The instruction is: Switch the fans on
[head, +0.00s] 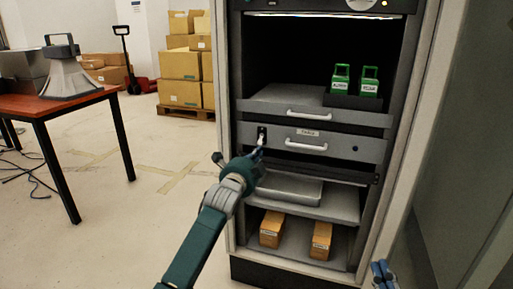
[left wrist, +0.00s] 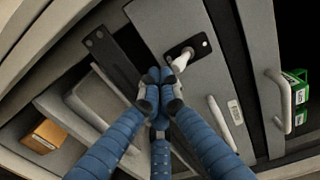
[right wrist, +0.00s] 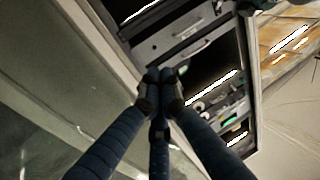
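The grey panel (head: 340,147) in the rack has a small label, a white handle and, at its left end, a switch (head: 262,134) with a white lever on a black plate. The switch also shows close up in the left wrist view (left wrist: 181,60). My left gripper (head: 257,154) is right in front of it. Its fingertips (left wrist: 160,88) are together just beside the lever tip; I cannot tell whether they touch it. My right gripper (head: 382,270) is low at the right front of the rack, its fingertips (right wrist: 161,88) together and empty.
Above the panel is a drawer (head: 300,112) with two green devices (head: 340,78) in a dark holder. Shelves below hold a grey flat unit (head: 290,187) and two orange boxes (head: 271,229). A red table (head: 60,104) with a grey horn stands left. The floor between is clear.

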